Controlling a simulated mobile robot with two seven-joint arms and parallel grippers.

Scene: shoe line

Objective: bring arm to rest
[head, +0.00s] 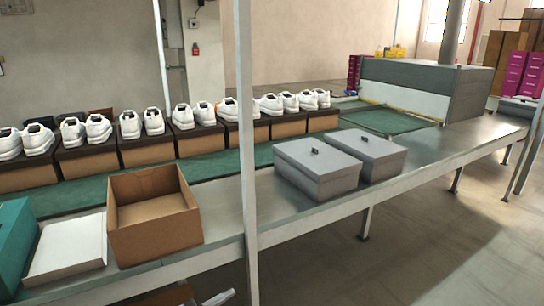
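Neither of my grippers can be made out in the head view. A small pale grey piece (218,298) shows at the bottom edge below the bench, cut off by the frame; I cannot tell what it is. An open, empty-looking brown cardboard box (155,240) stands on the near metal bench, its floor partly hidden by its front wall. A shallow white tray or lid (70,248) lies to its left. Two closed grey boxes with small dark handles, one nearer (318,180) and one farther (366,160), stand side by side on the bench right of the post.
A grey upright post (247,130) stands in front of the bench. Several white shoe pairs (140,122) sit on brown boxes along the green conveyor (215,165). A teal box (14,240) is at the left edge. A grey machine (425,85) stands farther back. Floor (430,240) at right is clear.

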